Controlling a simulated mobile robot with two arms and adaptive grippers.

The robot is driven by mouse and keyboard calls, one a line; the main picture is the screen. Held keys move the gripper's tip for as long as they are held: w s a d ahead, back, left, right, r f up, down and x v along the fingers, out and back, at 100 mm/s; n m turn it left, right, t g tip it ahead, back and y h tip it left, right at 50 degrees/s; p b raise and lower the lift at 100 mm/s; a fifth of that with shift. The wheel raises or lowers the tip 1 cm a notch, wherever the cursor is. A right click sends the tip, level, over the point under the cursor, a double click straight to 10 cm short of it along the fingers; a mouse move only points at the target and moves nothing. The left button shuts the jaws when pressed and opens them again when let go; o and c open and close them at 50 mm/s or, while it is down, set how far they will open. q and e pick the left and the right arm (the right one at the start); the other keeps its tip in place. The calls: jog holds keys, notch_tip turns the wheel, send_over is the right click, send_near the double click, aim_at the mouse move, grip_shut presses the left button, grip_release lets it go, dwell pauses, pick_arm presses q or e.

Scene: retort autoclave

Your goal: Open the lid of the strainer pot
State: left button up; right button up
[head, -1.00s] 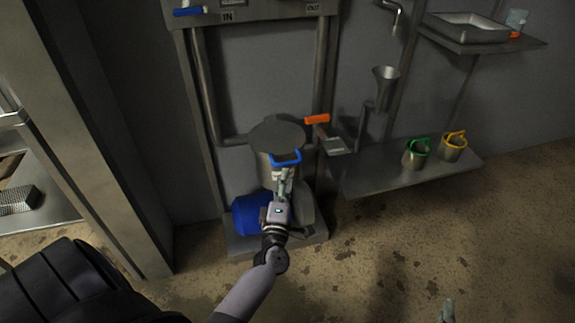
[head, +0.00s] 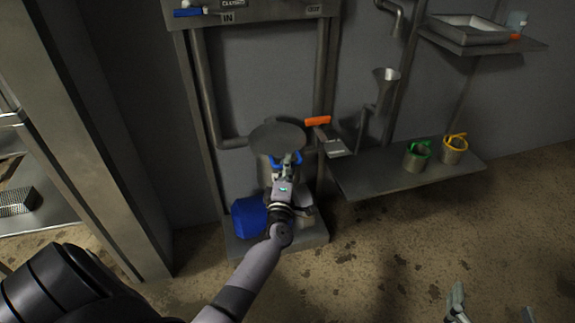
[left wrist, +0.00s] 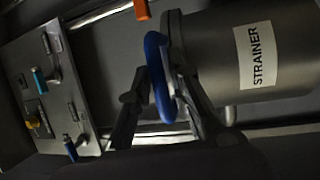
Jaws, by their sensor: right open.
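The strainer pot stands on the plinth below the panel. Its grey round lid (head: 277,137) lies over the top, and a blue handle (head: 275,162) shows at its front. In the left wrist view the pot body (left wrist: 220,62) bears a STRAINER label, with the blue handle (left wrist: 158,75) beside it. My left gripper (head: 287,162) is at the handle, its fingers on either side of it. Whether both fingers press on it is unclear. My right gripper (head: 490,308) is open and empty at the bottom edge, partly cut off.
An orange handle (head: 318,121) is right of the lid. A shelf (head: 372,184) holds a green-rimmed cup (head: 417,157) and a yellow-rimmed cup (head: 454,150). A metal post (head: 110,150) stands left. The floor in front is clear.

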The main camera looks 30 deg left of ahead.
pick_arm(q)
grip_shut()
dwell(0.4)
